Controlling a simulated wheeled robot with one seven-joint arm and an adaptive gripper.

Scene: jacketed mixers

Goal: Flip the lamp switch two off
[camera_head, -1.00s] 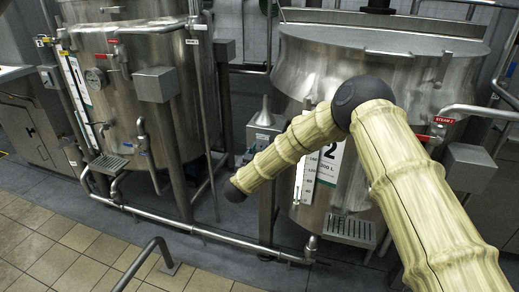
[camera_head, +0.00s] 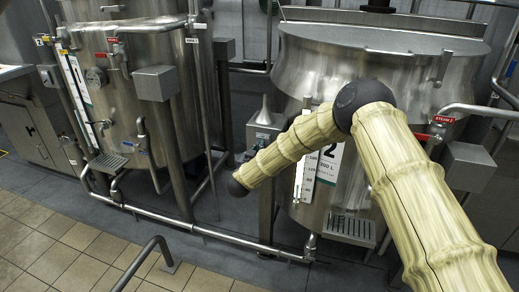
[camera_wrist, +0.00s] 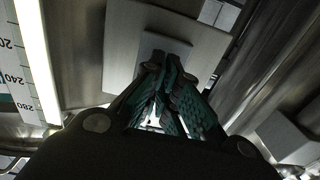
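A steel mixer (camera_head: 400,62) marked with a large 2 stands at the right in the head view. A small grey box (camera_head: 262,130) with a cone-shaped top is at its left side, partly behind my arm. My gripper (camera_wrist: 165,66) shows in the wrist view, its teal-padded fingers drawn together with only a thin gap low between them. The tips point at a small light grey plate (camera_wrist: 178,45) on a larger grey box (camera_wrist: 125,50). I cannot tell whether they touch it. I see no switch lever and nothing held. The head view does not show the fingers clearly.
A level scale (camera_wrist: 12,75) and a bright tube (camera_wrist: 38,60) run close left of the fingers. Another mixer (camera_head: 130,85) stands at the left in the head view. A low pipe (camera_head: 200,229) and a railing (camera_head: 150,250) cross the front; tiled floor (camera_head: 60,235) is clear.

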